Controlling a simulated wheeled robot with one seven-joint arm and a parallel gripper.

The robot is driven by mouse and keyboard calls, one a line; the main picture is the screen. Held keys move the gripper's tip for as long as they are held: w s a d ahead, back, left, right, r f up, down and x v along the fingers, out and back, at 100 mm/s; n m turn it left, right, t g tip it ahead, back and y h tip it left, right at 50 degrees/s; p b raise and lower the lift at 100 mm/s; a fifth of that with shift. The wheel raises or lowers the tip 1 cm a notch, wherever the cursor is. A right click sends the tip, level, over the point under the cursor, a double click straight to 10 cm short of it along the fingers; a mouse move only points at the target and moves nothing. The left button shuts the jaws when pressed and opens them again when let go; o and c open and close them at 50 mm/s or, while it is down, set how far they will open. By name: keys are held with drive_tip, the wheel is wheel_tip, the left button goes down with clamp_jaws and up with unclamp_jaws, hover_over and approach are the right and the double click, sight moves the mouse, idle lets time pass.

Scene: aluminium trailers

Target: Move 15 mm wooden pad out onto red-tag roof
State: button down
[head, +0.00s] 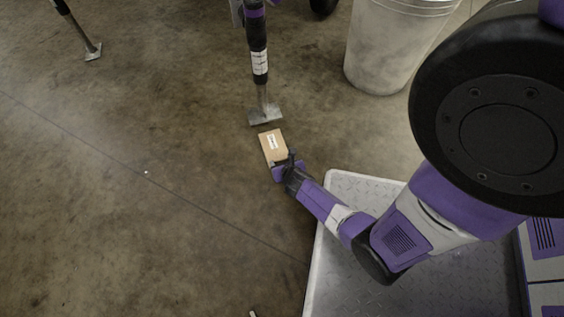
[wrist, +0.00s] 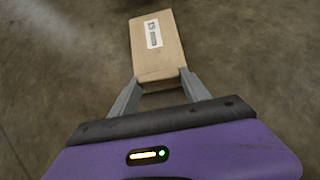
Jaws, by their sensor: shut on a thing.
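The 15 mm wooden pad (head: 272,146) is a flat tan block with a white label, just in front of the foot of a jack leg in the head view. In the wrist view the pad (wrist: 157,51) shows its "15 mm" label. My gripper (head: 284,162) is shut on the near end of the pad, and its two grey fingers (wrist: 158,84) flank that end in the wrist view. Whether the pad touches the floor is hard to tell. No red-tag roof can be made out.
The jack leg's metal foot (head: 265,115) stands just beyond the pad. A grey bin (head: 385,50) is at the top right. Another jack foot (head: 93,51) stands at the far left. The concrete floor on the left is mostly clear.

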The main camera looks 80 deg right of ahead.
drive_tip(key=shift+c, duration=2.2)
unclamp_jaws()
drive_tip(key=p+v, duration=0.4)
drive_tip(key=v, duration=0.4)
drive_tip(key=shift+f, duration=0.1)
